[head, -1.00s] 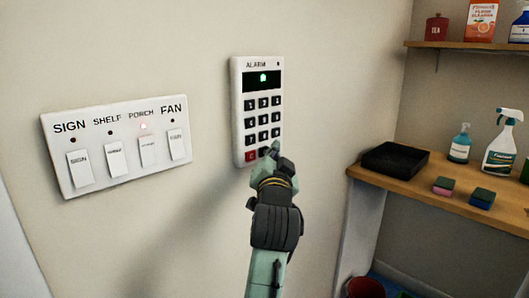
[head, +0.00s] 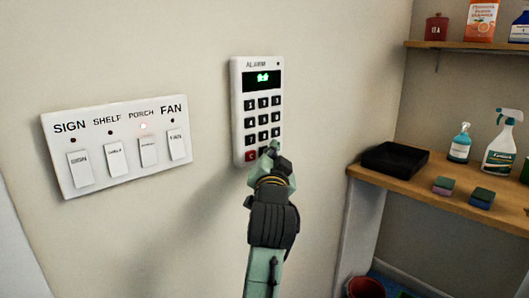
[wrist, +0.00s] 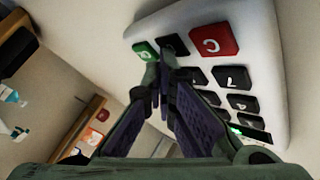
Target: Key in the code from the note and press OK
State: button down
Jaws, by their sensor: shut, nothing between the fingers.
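The white alarm keypad (head: 236,108) is mounted on the wall in the head view, with rows of black keys. Its dark display (head: 263,79) shows small green marks, too small to read surely. My gripper (head: 272,149) is shut and empty, its tips at the keypad's bottom row. In the wrist view, my gripper (wrist: 166,60) has its tips close to the black key (wrist: 174,45) between the green key (wrist: 145,51) and the red C key (wrist: 214,40). I cannot tell whether they touch. In the head view the gripper hides the green key. I see no note.
A white panel (head: 112,185) with several rocker switches is on the wall left of the keypad; the PORCH light glows. At right, a wooden shelf (head: 430,189) holds a black tray (head: 394,146), sponges and bottles. The wall between panel and keypad is clear.

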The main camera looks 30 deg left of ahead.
jog(key=shift+s+d, duration=0.3)
jog(key=shift+d, duration=0.45)
jog(key=d, duration=0.1)
jog(key=s+d, duration=0.1)
jog(key=d, duration=0.2)
jog(key=shift+s+d, duration=0.35)
dwell(1.9)
